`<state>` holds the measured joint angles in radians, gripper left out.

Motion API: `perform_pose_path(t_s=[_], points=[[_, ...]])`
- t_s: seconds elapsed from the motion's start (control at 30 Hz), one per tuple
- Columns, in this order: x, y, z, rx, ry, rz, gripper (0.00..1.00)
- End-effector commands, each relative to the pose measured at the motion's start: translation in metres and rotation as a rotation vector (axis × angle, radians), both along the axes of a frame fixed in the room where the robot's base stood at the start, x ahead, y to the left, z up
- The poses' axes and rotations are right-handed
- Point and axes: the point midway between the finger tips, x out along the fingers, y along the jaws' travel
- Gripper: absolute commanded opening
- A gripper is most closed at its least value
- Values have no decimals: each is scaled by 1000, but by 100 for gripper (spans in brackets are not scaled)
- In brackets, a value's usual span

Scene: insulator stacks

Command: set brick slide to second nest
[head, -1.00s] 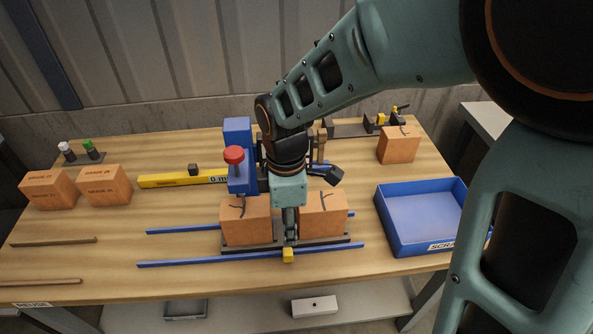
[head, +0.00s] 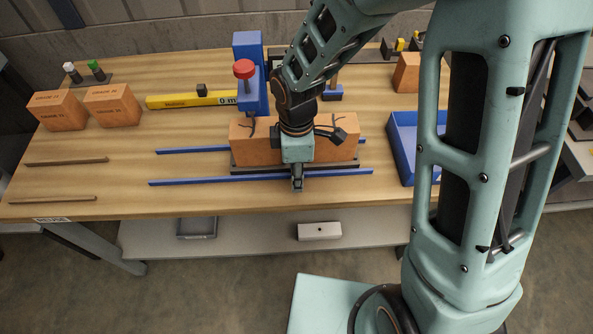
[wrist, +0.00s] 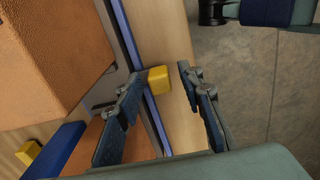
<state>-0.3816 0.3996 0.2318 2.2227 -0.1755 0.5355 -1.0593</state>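The brick slide is a dark plate (head: 240,171) on two blue rails (head: 190,182). It carries orange brick on both sides of my wrist, a left part (head: 262,143) and a right part (head: 335,150); my wrist hides the middle. My gripper (head: 297,186) points down at the slide's front edge, over the near rail. In the wrist view my gripper (wrist: 162,75) is open, its fingers apart. A yellow knob (wrist: 158,80) shows between the fingertips, closer to the left one. The knob is hidden in the head view. I cannot identify the second nest.
A blue press with a red knob (head: 243,69) stands behind the slide, beside a yellow ruler (head: 185,100). A blue scrap tray (head: 402,145) is at right, partly behind my arm. Two bricks (head: 57,110) stand at left. Bare table lies in front of the near rail.

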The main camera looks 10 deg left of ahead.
Motion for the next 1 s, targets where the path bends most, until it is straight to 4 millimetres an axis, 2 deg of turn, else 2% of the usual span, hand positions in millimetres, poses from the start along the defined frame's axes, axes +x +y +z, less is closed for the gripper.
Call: perform_pose_path(t_s=[0.13,0.43,0.8,1.0], points=[[0,0,0,0,0,0,34],[0,0,0,0,0,0,1],[0,1,1,0,0,1,0],[-4,19,0,2,-1,6,0]])
